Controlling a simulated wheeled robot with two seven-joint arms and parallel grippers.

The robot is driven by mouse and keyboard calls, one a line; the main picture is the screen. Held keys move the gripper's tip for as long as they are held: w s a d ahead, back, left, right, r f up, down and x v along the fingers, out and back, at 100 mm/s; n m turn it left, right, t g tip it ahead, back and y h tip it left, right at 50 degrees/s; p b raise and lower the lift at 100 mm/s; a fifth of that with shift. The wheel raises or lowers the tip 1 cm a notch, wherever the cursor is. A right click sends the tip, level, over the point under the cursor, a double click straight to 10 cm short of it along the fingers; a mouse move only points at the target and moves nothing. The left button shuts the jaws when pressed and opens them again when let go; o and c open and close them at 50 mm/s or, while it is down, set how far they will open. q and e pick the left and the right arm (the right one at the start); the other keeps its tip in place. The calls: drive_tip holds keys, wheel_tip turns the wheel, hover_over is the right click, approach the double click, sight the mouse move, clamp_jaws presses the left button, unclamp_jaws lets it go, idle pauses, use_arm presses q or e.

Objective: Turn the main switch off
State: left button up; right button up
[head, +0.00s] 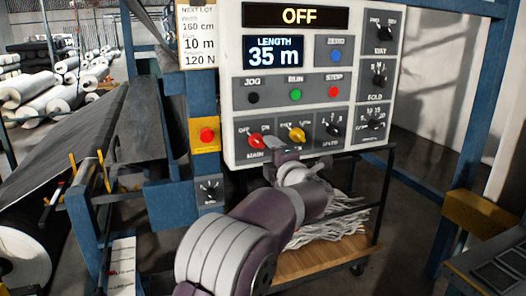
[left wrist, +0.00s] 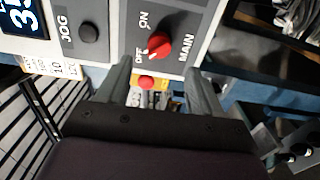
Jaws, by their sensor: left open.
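The red main switch (head: 256,141) is a knob at the lower left of the white control panel (head: 233,110). In the left wrist view the red knob (left wrist: 160,44) sits by its OFF and ON labels, and its handle appears to lean toward OFF. The panel's top display (head: 296,16) reads OFF. My left gripper (head: 272,146) is just in front of the panel, by the main switch. In the left wrist view its two fingers (left wrist: 158,68) are apart with nothing held; the knob lies ahead of the fingertips, apparently not between them. My right gripper is not in view.
A yellow knob (head: 297,134) and a black speed knob (head: 332,129) are to the right of the main switch. Jog, run and stop buttons (head: 334,91) are above. A red button on a yellow box (head: 207,135) is on the left post. A cart (head: 330,256) stands below.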

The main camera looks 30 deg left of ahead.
use_arm(q)
drive_tip(key=v, duration=0.5)
